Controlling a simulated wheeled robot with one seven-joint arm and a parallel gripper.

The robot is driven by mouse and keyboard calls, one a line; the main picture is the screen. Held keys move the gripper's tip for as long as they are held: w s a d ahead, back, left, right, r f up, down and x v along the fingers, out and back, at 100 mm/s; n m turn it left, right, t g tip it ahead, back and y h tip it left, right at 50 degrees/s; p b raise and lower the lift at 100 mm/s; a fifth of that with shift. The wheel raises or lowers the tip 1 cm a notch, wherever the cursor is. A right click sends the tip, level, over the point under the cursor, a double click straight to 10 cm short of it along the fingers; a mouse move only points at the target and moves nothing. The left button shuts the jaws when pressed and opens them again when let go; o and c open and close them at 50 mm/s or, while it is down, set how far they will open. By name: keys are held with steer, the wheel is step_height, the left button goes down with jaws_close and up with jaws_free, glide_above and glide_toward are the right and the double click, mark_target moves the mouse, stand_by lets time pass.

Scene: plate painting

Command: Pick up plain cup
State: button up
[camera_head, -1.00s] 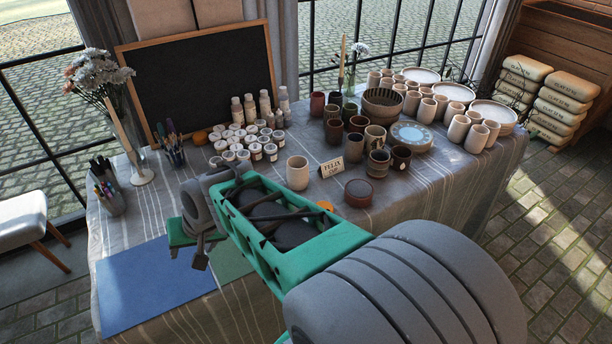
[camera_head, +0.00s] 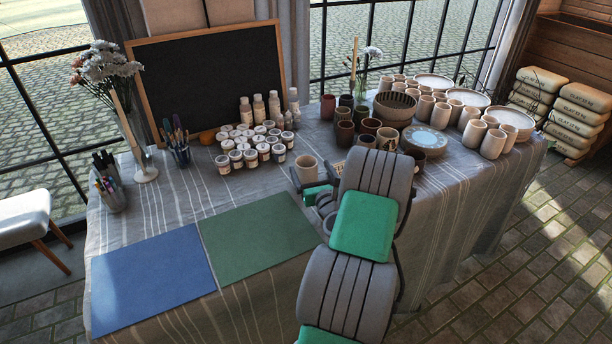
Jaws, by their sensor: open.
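A plain cream cup (camera_head: 306,168) stands upright by itself on the cloth-covered table, in front of the paint jars. My gripper (camera_head: 308,182) is open at the near side of this cup. My arm hides part of the gripper, and I cannot tell whether a finger touches the cup or reaches around it. Several more plain pale cups (camera_head: 494,143) stand in a group at the back right.
Dark cups (camera_head: 345,133), a ribbed bowl (camera_head: 394,108) and a blue-patterned plate (camera_head: 425,138) stand right of my gripper. Paint jars (camera_head: 250,158) stand behind left. Blue (camera_head: 150,278) and green (camera_head: 258,240) mats lie clear at front left. My arm mostly hides the name card.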

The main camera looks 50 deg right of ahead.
mark_target(304, 157)
steer(key=x, duration=0.5)
steer(key=shift+w+f+p, duration=0.1)
steer(key=shift+f+p, duration=0.15)
steer(key=shift+p, duration=0.1)
steer(key=shift+c, duration=0.4)
jaws_close()
